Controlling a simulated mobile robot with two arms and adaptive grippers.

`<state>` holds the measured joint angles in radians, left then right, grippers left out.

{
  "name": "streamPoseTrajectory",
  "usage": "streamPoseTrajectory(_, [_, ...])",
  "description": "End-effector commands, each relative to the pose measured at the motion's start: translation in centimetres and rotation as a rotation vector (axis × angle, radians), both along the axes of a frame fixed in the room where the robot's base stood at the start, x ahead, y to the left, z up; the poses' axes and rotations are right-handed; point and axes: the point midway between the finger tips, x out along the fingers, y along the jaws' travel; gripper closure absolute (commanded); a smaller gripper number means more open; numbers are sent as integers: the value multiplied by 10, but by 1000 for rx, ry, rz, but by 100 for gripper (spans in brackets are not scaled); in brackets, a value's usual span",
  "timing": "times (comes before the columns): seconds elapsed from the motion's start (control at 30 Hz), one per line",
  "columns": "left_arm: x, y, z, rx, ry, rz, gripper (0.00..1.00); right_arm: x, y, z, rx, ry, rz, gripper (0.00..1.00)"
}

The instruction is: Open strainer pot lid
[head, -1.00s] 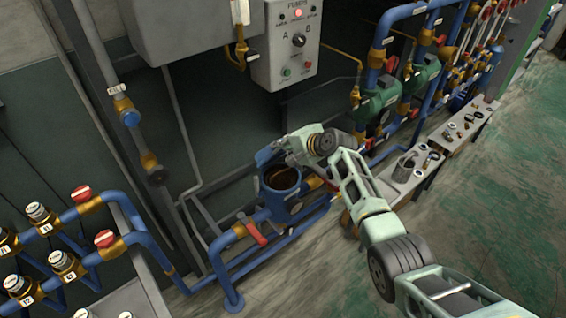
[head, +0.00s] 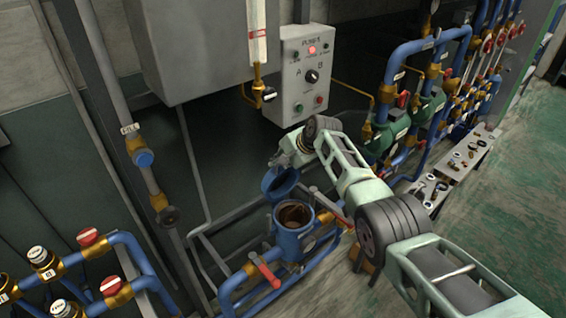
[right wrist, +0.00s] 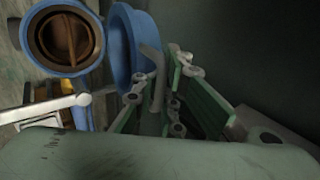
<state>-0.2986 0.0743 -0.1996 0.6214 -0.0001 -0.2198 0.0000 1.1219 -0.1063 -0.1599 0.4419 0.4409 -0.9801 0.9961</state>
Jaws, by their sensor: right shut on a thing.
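The blue strainer pot (head: 292,236) stands on the blue pipework in the head view, its round mouth uncovered and brown inside. Its blue lid (head: 279,182) stands tilted up at the far left side of the mouth. In the right wrist view the pot's mouth (right wrist: 65,38) is at upper left and the lid (right wrist: 128,45) beside it, seen nearly edge-on. My right gripper (right wrist: 163,97) is shut on the lid's grey handle (right wrist: 153,65). In the head view the gripper is behind the lid, mostly hidden by it and my wrist. My left gripper is not in view.
A red-handled valve (head: 264,270) sits on the pipe in front of the pot. A grey control box (head: 305,75) hangs on the wall behind. Green pumps (head: 390,133) and a low bench (head: 470,153) with small parts are to the right. Open floor (head: 510,220) lies at right.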

Motion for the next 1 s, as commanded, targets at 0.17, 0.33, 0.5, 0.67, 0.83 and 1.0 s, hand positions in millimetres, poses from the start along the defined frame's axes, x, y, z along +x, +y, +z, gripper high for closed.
streamPoseTrajectory(0.17, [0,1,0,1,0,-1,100,5,1,10,-1,-22,2,100])
streamPoseTrajectory(0.33, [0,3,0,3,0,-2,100,6,0,11,-1,-23,3,100])
streamPoseTrajectory(0.5, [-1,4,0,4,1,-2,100,6,0,11,-1,-24,2,100])
streamPoseTrajectory(0.67, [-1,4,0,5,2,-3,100,6,0,11,0,-24,2,87])
streamPoseTrajectory(0.83, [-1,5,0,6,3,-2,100,5,0,9,0,-18,1,73])
streamPoseTrajectory(1.0, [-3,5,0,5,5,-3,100,3,0,6,1,-12,0,73])
